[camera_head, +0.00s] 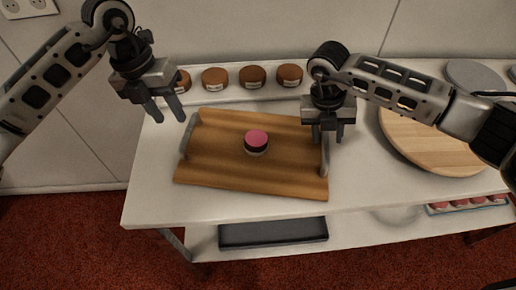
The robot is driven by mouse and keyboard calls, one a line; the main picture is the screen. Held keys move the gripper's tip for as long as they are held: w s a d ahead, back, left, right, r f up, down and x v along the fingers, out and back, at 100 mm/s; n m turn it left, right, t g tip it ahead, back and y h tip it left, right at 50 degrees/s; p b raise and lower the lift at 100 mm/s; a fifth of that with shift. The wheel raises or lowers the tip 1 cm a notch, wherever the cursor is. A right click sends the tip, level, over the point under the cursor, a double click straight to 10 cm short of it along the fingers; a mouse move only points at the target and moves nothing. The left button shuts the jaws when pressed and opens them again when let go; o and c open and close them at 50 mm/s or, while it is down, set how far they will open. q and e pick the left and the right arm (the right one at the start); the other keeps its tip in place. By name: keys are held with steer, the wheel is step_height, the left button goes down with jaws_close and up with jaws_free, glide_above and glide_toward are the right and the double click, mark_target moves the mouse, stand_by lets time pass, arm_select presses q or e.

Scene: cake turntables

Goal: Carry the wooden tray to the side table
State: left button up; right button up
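The wooden tray (220,165) lies flat on the white table and has a grey handle at each end. A small round pink-topped cake (257,142) sits near its middle. My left gripper (168,117) is open and empty, above and behind the left handle (188,136), apart from it. My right gripper (327,140) is at the far end of the right handle (325,156), with its fingers apart. The gripper hides part of that handle, and I cannot tell whether it touches. I cannot identify a separate side table in view.
Several brown round cakes (253,77) stand along the back of the white table (150,205). A large round wooden board (440,150) lies to the right, close to my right arm. A black flat box (272,232) rests on the lower shelf. Red carpet (80,240) lies open at the front left.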

steer(key=shift+r, duration=0.35)
arm_select(q)
steer(key=shift+a+r, duration=0.2)
steer(key=shift+r, duration=0.65)
arm_select(e)
step_height(320, 180, up, 11)
steer(key=a, duration=0.2)
steer(key=shift+w+a, duration=0.15)
steer(key=shift+w, duration=0.15)
